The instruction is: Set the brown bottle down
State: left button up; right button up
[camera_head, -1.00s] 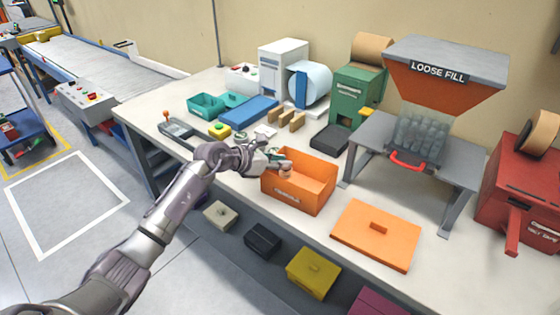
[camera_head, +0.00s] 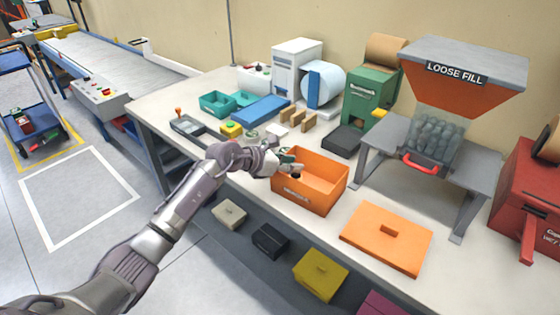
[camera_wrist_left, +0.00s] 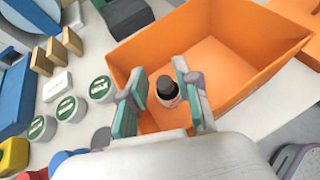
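The brown bottle (camera_wrist_left: 168,92) has a dark cap and a light-coloured body. It is between my left gripper's fingers, inside the orange box (camera_wrist_left: 215,35). In the head view its dark cap (camera_head: 296,175) shows near the left wall of the box (camera_head: 322,197). My left gripper (camera_wrist_left: 160,85) has its two teal-padded fingers apart, with a gap beside the bottle. It reaches over the box's left edge in the head view (camera_head: 292,165). The bottle's base is hidden. My right gripper is not in view.
Several white jars with green labels (camera_wrist_left: 100,88) and wooden blocks (camera_wrist_left: 57,50) stand beside the box. The orange lid (camera_head: 386,237) lies on the bench to its right. The loose-fill hopper (camera_head: 450,85) stands behind. The box has free room inside.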

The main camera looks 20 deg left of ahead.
pick_arm(q)
jog(key=shift+a+r, duration=0.1)
jog(key=shift+r, duration=0.55)
jog(key=b+v, duration=0.2)
jog(key=v, duration=0.9)
jog(key=shift+s+a, duration=0.15)
jog(key=shift+s, duration=0.25)
